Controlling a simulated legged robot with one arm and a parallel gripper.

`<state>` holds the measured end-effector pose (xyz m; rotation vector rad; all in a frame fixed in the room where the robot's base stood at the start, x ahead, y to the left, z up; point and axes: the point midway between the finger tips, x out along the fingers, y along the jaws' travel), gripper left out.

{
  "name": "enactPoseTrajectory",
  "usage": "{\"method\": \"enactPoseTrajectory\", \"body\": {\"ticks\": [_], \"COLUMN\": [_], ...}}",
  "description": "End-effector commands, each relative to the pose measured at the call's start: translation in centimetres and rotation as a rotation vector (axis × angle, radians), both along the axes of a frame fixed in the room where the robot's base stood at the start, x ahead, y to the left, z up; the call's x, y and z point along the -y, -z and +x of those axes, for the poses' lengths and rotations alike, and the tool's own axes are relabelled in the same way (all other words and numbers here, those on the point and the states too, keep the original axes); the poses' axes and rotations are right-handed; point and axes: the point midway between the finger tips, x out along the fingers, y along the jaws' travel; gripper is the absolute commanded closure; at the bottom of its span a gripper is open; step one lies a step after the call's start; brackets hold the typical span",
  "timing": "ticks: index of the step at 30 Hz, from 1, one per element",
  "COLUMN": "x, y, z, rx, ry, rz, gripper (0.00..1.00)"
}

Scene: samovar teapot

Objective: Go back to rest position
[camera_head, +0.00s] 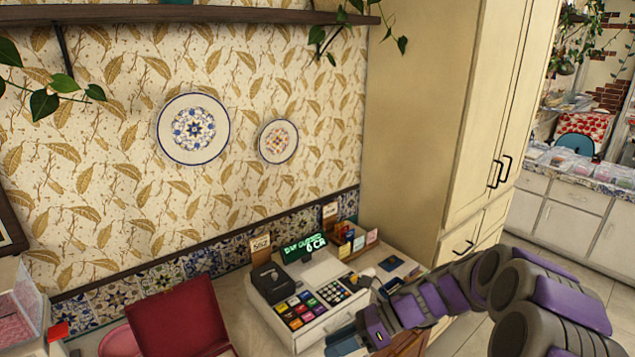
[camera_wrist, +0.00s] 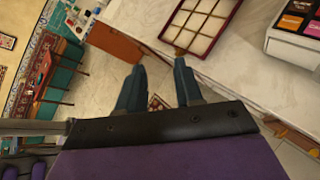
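My arm comes in from the right in the head view, with grey and purple links. My gripper (camera_head: 343,341) is low in that view, in front of the cash register (camera_head: 305,305) and near the counter's front edge. In the wrist view my gripper (camera_wrist: 159,66) has two blue-grey fingers standing apart, with nothing between them. Floor and the counter's edge show through the gap. No samovar or teapot can be made out in either view.
A red box with a raised lid (camera_head: 180,322) stands left of the register. A divided tray (camera_wrist: 205,22) lies on the counter (camera_wrist: 235,65). A tall cabinet (camera_head: 430,110) stands behind the counter at right. Tiled floor (camera_head: 470,335) is open at lower right.

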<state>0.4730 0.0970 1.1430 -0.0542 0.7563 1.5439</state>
Motion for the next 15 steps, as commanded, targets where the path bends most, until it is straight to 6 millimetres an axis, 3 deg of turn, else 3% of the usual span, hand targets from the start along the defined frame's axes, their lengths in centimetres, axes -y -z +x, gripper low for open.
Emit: {"method": "enactPoseTrajectory", "body": {"ticks": [7,15], "x": [-1.4,-0.4], "y": [-2.8,-4.1], "z": [-7.3,-14.9], "rx": [0.300,0.583], "ry": [-0.331,-0.708], "rz": [-0.114,-0.225], "gripper": [0.65,0.65]}}
